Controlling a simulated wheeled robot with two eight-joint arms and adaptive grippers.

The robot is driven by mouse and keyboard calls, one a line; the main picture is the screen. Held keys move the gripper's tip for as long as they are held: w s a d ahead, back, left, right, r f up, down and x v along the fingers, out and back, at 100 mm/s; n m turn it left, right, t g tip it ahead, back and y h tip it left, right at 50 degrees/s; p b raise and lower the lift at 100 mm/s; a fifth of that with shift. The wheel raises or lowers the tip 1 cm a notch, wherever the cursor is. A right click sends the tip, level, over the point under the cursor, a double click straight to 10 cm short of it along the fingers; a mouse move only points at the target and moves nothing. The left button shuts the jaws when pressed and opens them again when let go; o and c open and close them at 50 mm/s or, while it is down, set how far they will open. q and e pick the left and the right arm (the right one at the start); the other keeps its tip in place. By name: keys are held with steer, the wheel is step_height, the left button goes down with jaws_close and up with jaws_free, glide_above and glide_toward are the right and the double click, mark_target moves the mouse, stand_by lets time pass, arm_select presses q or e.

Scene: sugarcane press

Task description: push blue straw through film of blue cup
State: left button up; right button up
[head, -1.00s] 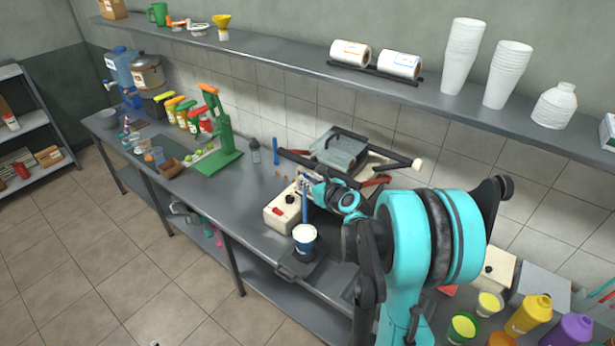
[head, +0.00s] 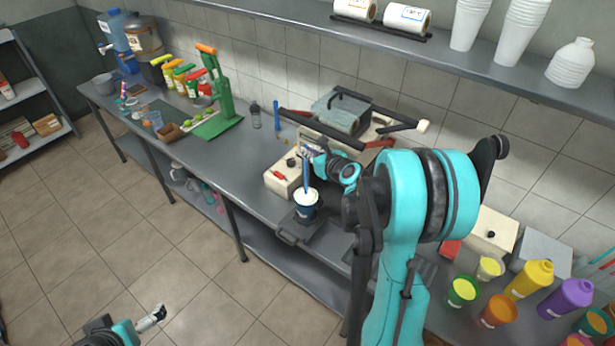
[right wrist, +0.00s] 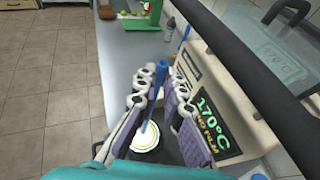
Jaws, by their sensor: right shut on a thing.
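The blue cup (head: 306,210), with a white top, stands upright on a dark plate at the counter's front edge. Its round whitish film (right wrist: 145,142) faces up in the right wrist view. My right gripper (head: 309,152) is shut on the blue straw (head: 306,176) above the cup. In the right wrist view the straw (right wrist: 159,82) runs down between the fingers (right wrist: 160,92), and its lower end meets the film area. I cannot tell whether it has pierced the film. My left gripper (head: 151,318) is low at the left, over the floor, away from the cup; its jaws are unclear.
A cream sealing machine (head: 283,178) with a display (right wrist: 212,125) stands close behind the cup. Another upright blue stick (head: 277,116) and a small bottle (head: 255,116) stand farther back. A green press (head: 222,98) is at the left. Colourful bottles and cups crowd the right.

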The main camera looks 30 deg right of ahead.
steer(key=shift+s, duration=0.1)
steer(key=shift+f+b, duration=0.15)
steer(key=shift+b, duration=0.15)
steer(key=shift+f+b, duration=0.85)
steer(key=shift+b, duration=0.05)
jaws_close()
steer(key=shift+f+b, duration=0.5)
step_height(320, 180, down, 10)
steer(key=b, duration=0.9)
steer(key=shift+r, duration=0.1)
